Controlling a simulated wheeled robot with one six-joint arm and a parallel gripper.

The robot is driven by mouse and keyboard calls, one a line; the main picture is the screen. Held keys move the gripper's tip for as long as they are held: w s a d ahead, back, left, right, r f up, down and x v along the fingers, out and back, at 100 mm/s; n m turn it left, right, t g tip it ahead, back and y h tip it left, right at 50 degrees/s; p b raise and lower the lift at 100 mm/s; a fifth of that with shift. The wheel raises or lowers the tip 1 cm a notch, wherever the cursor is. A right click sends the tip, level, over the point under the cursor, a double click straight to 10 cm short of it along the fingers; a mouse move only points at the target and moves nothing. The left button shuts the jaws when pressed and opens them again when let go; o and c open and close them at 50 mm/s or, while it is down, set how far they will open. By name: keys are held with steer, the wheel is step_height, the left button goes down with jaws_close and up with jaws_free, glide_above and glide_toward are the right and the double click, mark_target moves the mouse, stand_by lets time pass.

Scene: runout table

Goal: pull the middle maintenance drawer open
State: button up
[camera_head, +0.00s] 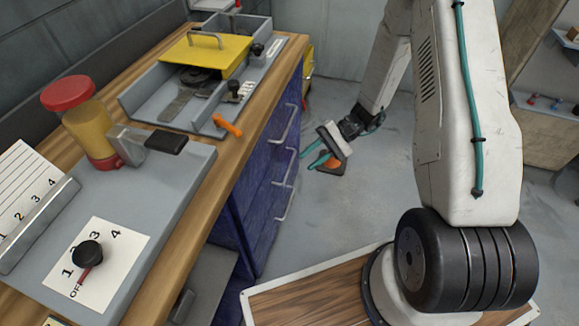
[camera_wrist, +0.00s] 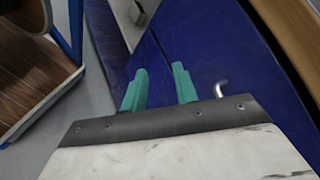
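A blue drawer cabinet (camera_head: 252,190) stands under the wooden worktop, with metal bar handles on its front. The middle drawer's handle (camera_head: 284,168) sits between the upper handle (camera_head: 288,124) and the lower handle (camera_head: 286,203). The drawers look closed. My gripper (camera_head: 305,162) is just right of the middle handle, its teal fingers pointing at the cabinet. In the wrist view the fingers (camera_wrist: 160,69) are apart with nothing between them, facing the blue front. One handle (camera_wrist: 221,88) shows to their right there; I cannot tell which drawer it belongs to.
The worktop (camera_head: 190,215) carries a grey tray (camera_head: 130,105) with a yellow lid (camera_head: 205,55), a red-capped jar (camera_head: 85,120) and a dial panel (camera_head: 95,262). An orange and dark object (camera_head: 331,168) is on the floor behind my gripper. Grey floor (camera_head: 320,225) is open before the drawers.

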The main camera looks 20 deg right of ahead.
steer(key=w+d+f+m+t+y, duration=0.1)
steer(key=w+f+t, duration=0.25)
steer(key=f, duration=0.45)
steer(key=w+f+m+t+y, duration=0.15)
steer(key=f+t, duration=0.25)
steer(key=f, duration=0.5)
steer(key=n+t+h, duration=0.2)
steer(key=t+h, duration=0.1)
steer(key=t, duration=0.2)
glide_toward(289, 166)
steer(key=w+a, duration=0.2)
steer(key=shift+g, duration=0.25)
steer(key=x, duration=0.5)
steer(key=f+x, duration=0.1)
steer(key=x, duration=0.1)
steer(key=shift+w, duration=0.15)
jaws_close()
